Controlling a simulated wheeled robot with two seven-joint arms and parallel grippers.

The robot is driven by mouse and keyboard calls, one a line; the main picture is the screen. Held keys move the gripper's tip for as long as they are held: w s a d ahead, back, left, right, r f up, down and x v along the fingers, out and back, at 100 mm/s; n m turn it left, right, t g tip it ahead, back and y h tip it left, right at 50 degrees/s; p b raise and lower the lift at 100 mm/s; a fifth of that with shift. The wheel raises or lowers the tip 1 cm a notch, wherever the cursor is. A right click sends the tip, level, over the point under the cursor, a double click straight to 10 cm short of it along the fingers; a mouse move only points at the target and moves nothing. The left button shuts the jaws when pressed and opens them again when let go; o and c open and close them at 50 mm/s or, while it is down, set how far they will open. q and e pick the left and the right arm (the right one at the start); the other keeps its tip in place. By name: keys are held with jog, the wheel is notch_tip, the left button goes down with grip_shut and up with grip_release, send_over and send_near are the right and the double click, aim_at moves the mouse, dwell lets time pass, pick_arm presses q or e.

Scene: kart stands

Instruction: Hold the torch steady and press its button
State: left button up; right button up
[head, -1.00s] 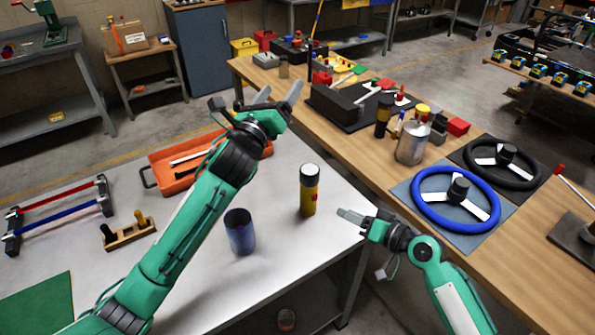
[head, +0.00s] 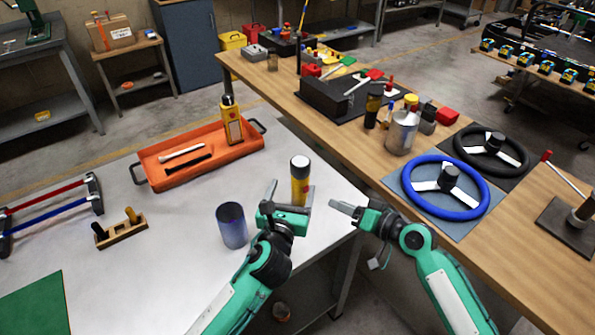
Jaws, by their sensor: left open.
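The torch (head: 300,176), a yellow cylinder with a dark head and a pale top face, stands upright on the pale table. A red mark shows on its side. My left gripper (head: 289,194) is open, low at the torch, with one finger to its left and the other near its lower right. It hides the torch's base, and I cannot tell whether the fingers touch it. No button can be made out. My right gripper (head: 337,206) is to the right of the torch, apart from it, above the table's right edge.
A dark blue cup (head: 232,226) stands left of my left gripper. An orange tray (head: 160,158) behind holds two thin tools and a yellow device (head: 231,124). A small wooden rack (head: 121,233) is at left. A wooden bench (head: 340,136) with a blue steering wheel (head: 425,204) lies right.

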aim_at(302, 160)
pick_arm(q)
jog(key=x, duration=1.1)
jog(key=shift+w, duration=0.35)
jog(key=c, duration=1.2)
pick_arm(e)
grip_shut()
